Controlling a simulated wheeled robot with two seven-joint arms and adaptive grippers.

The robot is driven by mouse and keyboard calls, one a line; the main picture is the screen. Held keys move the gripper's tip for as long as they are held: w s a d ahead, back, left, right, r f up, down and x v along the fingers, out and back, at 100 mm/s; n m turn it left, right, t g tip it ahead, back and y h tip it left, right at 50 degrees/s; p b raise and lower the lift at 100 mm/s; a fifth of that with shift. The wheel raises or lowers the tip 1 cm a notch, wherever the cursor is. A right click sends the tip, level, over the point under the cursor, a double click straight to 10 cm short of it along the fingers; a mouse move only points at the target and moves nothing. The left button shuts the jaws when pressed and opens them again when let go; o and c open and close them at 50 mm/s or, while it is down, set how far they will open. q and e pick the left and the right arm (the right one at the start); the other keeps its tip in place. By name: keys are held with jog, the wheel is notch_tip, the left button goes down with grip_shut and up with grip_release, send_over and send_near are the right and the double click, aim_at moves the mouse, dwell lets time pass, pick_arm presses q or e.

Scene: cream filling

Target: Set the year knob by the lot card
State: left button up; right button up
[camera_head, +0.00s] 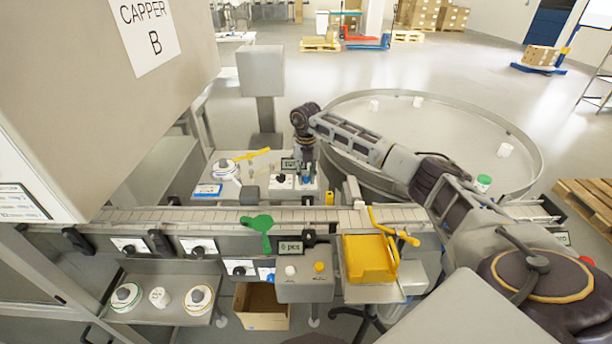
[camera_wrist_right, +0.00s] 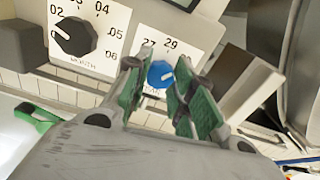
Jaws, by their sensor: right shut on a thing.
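The year knob (camera_wrist_right: 160,74) is blue, on a white dial plate with 27 and 29 readable above it in the right wrist view. Its pale pointer mark is too small to read surely. My right gripper (camera_wrist_right: 172,98) is shut on this knob, with its green-padded fingers on either side; it also shows in the head view (camera_head: 305,172), reaching down to the panel behind the conveyor. A white card with a blue edge (camera_head: 207,190) lies left of the panel; I cannot read it or tell if it is the lot card. My left gripper does not show.
A grey block (camera_wrist_right: 248,85) stands close on the right.

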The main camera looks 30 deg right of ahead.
aim_at(306, 177)
jog(key=n, duration=0.3)
jog(key=shift+b, duration=0.3)
jog(key=n, duration=0.4)
jog(key=shift+n+b, duration=0.3)
jog(key=shift+b, duration=0.05)
jog(key=o, duration=1.1)
jog(key=shift+c, duration=0.2)
jog(key=shift+r, duration=0.1)
notch_tip(306, 177, up, 12)
dwell(0.7)
